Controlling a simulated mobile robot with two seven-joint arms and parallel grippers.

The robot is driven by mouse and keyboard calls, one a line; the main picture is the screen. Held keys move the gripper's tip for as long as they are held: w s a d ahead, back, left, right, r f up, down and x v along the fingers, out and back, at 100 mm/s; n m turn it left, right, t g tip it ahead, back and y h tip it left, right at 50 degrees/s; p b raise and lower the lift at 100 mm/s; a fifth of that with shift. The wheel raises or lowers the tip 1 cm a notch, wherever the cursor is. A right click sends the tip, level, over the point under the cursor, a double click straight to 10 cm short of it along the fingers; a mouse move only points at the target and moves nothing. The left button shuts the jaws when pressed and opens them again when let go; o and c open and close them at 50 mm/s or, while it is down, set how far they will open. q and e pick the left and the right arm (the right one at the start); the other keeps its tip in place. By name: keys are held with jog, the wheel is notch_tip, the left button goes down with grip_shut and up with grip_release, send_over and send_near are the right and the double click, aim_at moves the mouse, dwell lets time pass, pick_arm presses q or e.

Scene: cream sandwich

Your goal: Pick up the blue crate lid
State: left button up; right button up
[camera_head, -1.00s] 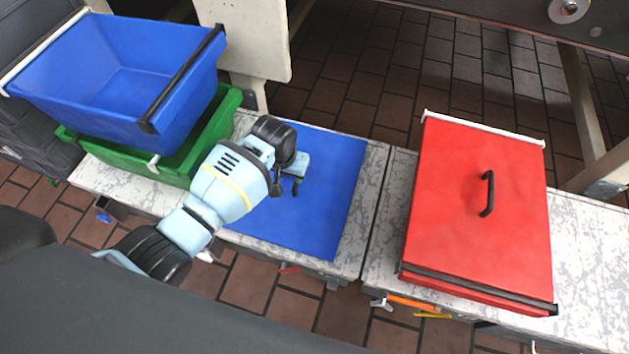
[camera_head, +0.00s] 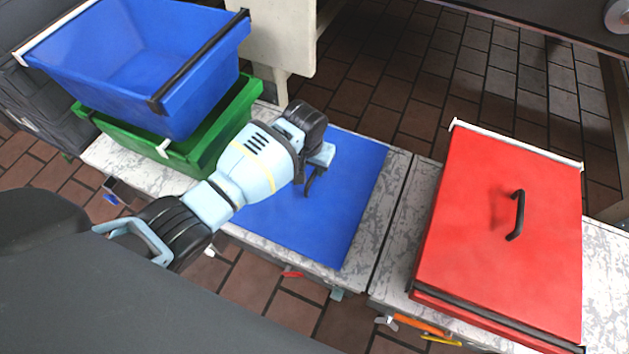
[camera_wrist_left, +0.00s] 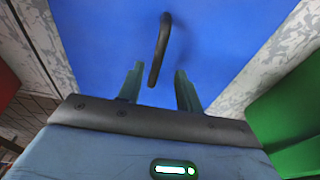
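The blue crate lid (camera_head: 345,210) lies flat on the pale marbled bench, right of the stacked crates. Its dark curved handle (camera_wrist_left: 162,45) stands up from it, and part of this handle shows in the head view beside my gripper. My left gripper (camera_head: 318,170) is over the lid, next to the handle. In the left wrist view my left gripper (camera_wrist_left: 160,88) has its two fingers apart, with the lower end of the handle appearing between or just beyond the tips. I cannot tell whether they touch it. My right gripper is not in view.
An empty blue crate (camera_head: 125,65) sits on a green crate (camera_head: 215,140) at the left of the bench. A red lidded crate (camera_head: 480,220) with a black handle stands at the right. A bare strip of bench (camera_head: 392,205) lies between the blue lid and the red crate.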

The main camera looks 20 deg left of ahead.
aim_at(314, 173)
pick_arm(q)
jog(key=f+b, duration=0.1)
jog(key=f, duration=0.1)
jog(key=f+b, duration=0.1)
jog(key=f, duration=0.1)
jog(key=shift+w+d, duration=0.2)
jog(key=shift+w+f+b, duration=0.15)
jog(key=shift+f+b, duration=0.25)
jog(key=shift+f, duration=0.05)
jog(key=shift+r, duration=0.1)
jog(key=shift+c, duration=0.8)
jog(key=c, duration=0.5)
grip_shut()
